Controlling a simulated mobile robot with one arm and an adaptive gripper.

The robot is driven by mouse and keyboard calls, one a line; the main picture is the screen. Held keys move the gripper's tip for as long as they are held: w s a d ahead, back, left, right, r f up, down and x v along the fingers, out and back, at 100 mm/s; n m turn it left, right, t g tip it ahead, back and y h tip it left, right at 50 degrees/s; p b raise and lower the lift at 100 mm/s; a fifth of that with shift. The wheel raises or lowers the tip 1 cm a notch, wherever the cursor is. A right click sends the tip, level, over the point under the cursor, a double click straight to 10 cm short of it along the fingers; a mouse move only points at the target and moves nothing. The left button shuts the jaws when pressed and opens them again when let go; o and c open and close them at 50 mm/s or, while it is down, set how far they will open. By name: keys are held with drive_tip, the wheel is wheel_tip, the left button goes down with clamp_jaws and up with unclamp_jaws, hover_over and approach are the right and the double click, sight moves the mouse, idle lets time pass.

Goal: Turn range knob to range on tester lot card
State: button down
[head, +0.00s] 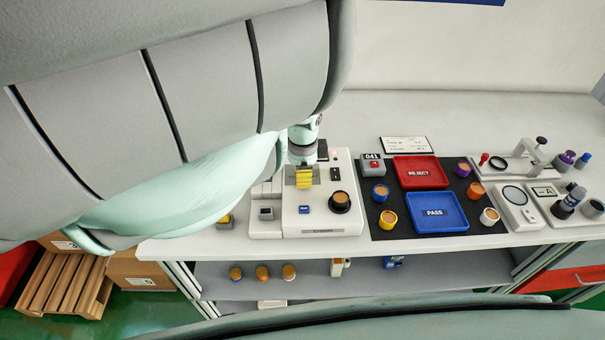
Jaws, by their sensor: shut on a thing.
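The white tester (325,222) stands on the bench, left of a dark mat. My gripper (304,180) points down over a grey panel on the tester's upper left. Its yellow ends are together at the panel, shut on what appears to be the range knob. The knob is hidden by the gripper, so its pointer and setting cannot be read. A round black part with an orange-brown top (340,201) and a blue label (306,210) sit nearer the tester's front. The white lot card (405,145) stands behind the mat; its writing is too small to read.
The dark mat (385,232) bears a red REJECT tray (421,184), a blue PASS tray (458,224), a 041 block (371,158) and several coloured pots. Instruments and bottles crowd the right. My arm covers the upper left. Bare bench lies behind the card.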

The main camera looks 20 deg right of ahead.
drive_tip(key=n+p, duration=0.1)
drive_tip(key=n, duration=0.5)
drive_tip(key=n+p, duration=0.1)
drive_tip(key=n, duration=0.4)
drive_tip(key=shift+n+p, duration=0.4)
drive_tip(key=n, duration=0.4)
drive_tip(key=shift+f+n+p, duration=0.1)
drive_tip(key=shift+n+p, duration=0.3)
drive_tip(key=shift+n+b, duration=0.8)
drive_tip(key=shift+n, duration=0.9)
drive_tip(key=shift+n+b, duration=0.7)
drive_tip(key=shift+n, duration=0.1)
drive_tip(key=c, duration=0.7)
unclamp_jaws()
